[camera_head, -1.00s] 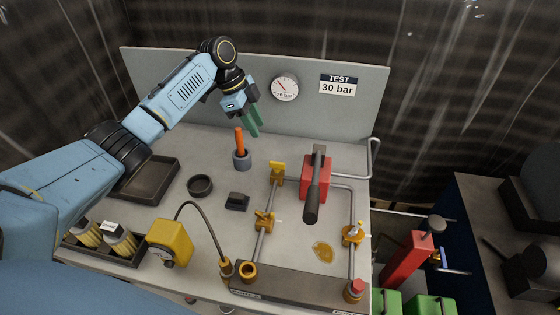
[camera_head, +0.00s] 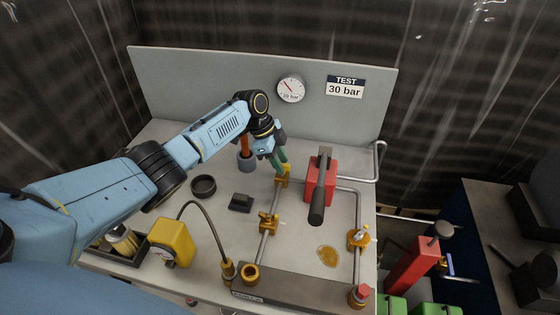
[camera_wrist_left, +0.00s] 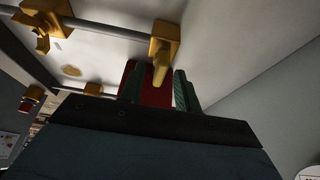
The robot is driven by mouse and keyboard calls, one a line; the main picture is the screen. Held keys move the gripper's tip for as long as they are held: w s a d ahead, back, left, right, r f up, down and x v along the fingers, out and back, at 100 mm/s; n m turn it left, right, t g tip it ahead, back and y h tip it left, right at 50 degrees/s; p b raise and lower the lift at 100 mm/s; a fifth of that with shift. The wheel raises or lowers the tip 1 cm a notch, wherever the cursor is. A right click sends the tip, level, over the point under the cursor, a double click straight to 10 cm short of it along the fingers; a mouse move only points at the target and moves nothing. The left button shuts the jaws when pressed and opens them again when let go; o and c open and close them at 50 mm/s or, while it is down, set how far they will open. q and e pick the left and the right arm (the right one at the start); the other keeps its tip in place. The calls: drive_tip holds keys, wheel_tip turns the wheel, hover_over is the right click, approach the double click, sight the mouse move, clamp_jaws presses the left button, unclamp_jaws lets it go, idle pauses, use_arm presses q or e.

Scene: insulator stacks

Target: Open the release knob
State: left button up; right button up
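A yellow fitting with a lever-like knob (camera_head: 283,177) stands on the pipe at the back, left of the red pump block (camera_head: 311,184). I take it for the release knob, though no label on it can be read. My left gripper (camera_head: 279,161) is just above and behind it, with its green fingers pointing down. In the left wrist view the two fingers stand apart, and the yellow knob (camera_wrist_left: 164,43) reaches down to the gap between them. I cannot tell whether they touch it. My right gripper is in neither view.
A dark pump handle (camera_head: 318,205) projects forward from the red block. A grey cup (camera_head: 246,164) with an orange handle stands just left of my gripper. Another yellow valve (camera_head: 268,222) and a yellow puddle (camera_head: 327,256) lie nearer. A panel with a gauge (camera_head: 291,89) rises behind.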

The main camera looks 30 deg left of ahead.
use_arm(q)
drive_tip(key=shift+f, duration=0.1)
clamp_jaws()
idle(0.3)
drive_tip(key=shift+s+d+r+n+t+p, duration=0.1)
drive_tip(key=shift+r+n+t+p, duration=0.15)
drive_tip(key=shift+n+p, duration=0.6)
drive_tip(key=n+t+y+p, duration=0.1)
drive_tip(key=n+p, duration=0.2)
drive_tip(key=p, duration=0.1)
drive_tip(key=n+t+y+p, duration=0.1)
drive_tip(key=n+p, duration=0.3)
drive_tip(key=p, duration=0.1)
drive_tip(key=shift+s+d+n, duration=0.1)
drive_tip(key=shift+d+n, duration=0.05)
drive_tip(key=shift+n, duration=0.1)
drive_tip(key=n+p, duration=0.1)
drive_tip(key=n, duration=0.1)
drive_tip(key=n+t+y+p, duration=0.1)
drive_tip(key=n+p, duration=0.1)
drive_tip(key=shift+d+y+p, duration=0.1)
drive_tip(key=shift+y+p, duration=0.2)
drive_tip(key=shift+f+n+y+p, duration=0.15)
drive_tip(key=shift+n+y+p, duration=0.55)
drive_tip(key=shift+n, duration=1.3)
